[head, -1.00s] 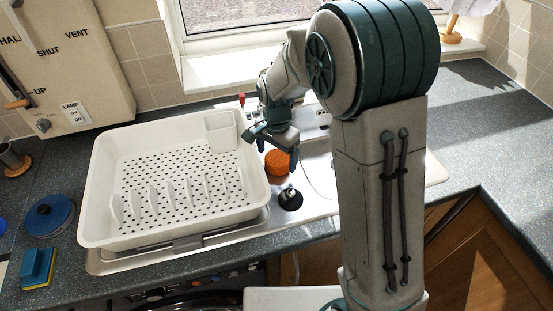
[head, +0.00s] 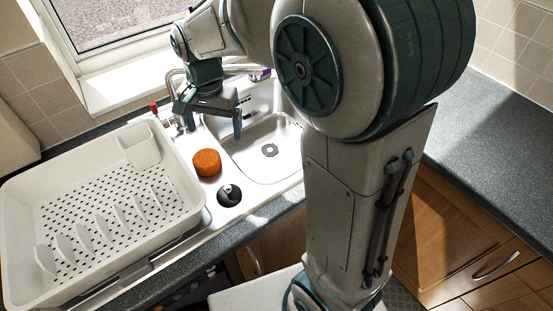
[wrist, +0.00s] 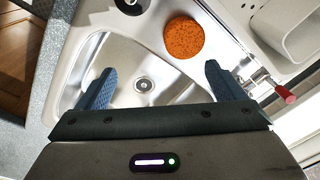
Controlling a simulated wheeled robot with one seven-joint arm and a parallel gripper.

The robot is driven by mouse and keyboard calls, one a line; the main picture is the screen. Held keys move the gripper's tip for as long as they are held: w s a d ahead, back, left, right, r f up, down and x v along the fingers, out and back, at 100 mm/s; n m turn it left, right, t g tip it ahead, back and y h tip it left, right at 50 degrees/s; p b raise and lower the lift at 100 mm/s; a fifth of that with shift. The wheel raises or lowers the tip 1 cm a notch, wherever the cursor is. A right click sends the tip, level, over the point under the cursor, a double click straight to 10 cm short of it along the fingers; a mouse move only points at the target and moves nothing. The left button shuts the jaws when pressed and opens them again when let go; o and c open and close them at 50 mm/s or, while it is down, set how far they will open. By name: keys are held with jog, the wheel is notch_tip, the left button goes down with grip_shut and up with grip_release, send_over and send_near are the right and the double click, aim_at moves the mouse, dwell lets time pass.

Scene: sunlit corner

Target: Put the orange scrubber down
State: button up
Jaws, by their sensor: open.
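The orange scrubber (head: 207,163) is a round, rough puck. It rests on the steel sink ledge between the white dish rack and the sink bowl, and it also shows in the wrist view (wrist: 184,37). My gripper (head: 213,125) is above the sink by the tap, apart from the scrubber. In the wrist view my gripper (wrist: 158,84) has its two blue fingers spread wide with nothing between them. The sink bowl (head: 246,165) with its round drain lies below the fingers.
A black sink plug (head: 229,195) lies on the ledge in front of the scrubber. The white dish rack (head: 100,200) stands at left. A tap with a red-topped handle (wrist: 286,95) is close to my gripper. The dark counter (head: 490,165) at right is clear.

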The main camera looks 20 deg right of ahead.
jog(key=s+d+n+t, duration=0.2)
jog(key=s+d+n, duration=0.4)
jog(key=s+d, duration=0.4)
jog(key=shift+s+d+r+n+t, duration=0.15)
jog(key=shift+s+r+n+t, duration=0.2)
jog(key=shift+s, duration=2.85)
